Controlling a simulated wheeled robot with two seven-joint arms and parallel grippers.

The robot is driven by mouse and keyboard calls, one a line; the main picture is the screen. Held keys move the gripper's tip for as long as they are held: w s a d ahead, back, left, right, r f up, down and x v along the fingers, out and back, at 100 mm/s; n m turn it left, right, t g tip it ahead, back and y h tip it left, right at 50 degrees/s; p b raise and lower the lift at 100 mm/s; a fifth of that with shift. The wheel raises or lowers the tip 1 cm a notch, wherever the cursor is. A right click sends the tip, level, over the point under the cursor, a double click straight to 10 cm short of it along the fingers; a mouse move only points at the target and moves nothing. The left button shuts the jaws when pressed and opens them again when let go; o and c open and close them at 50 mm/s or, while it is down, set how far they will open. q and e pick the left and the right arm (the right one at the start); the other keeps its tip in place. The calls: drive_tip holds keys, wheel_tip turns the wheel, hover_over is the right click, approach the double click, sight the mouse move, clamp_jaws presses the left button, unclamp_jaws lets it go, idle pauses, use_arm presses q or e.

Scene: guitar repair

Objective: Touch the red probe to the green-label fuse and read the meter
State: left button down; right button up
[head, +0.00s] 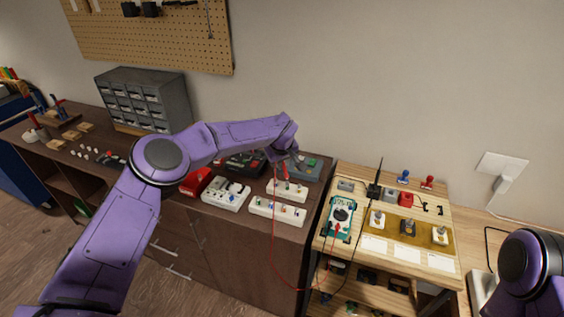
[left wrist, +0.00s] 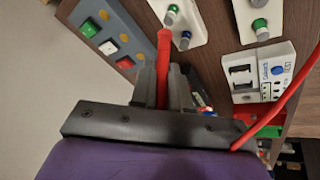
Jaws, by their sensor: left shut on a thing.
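My left gripper (head: 287,160) is shut on the red probe (left wrist: 163,62), over the right end of the dark bench. The probe's far end points toward a white fuse block (head: 287,190); I cannot tell whether it touches anything. A second white block (head: 277,212) lies in front. The teal meter (head: 350,222) lies on the light wooden table; its display shows digits too small to read. My right gripper is out of view.
A red cable (head: 274,245) hangs from the probe past the bench edge toward the wooden table. A white outlet unit (head: 226,194), red box (head: 195,182) and panel with colored buttons (head: 305,166) stand nearby. A drawer cabinet (head: 145,98) is behind.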

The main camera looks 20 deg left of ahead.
use_arm(q)
drive_tip(key=shift+f+b, duration=0.3)
drive_tip(key=shift+f, duration=0.3)
idle(0.8)
idle(1.9)
drive_tip(key=shift+r, duration=0.1)
idle(0.4)
wheel_tip(320, 180, up, 4)
drive_tip(key=p, duration=0.4)
drive_tip(key=shift+r, duration=0.95)
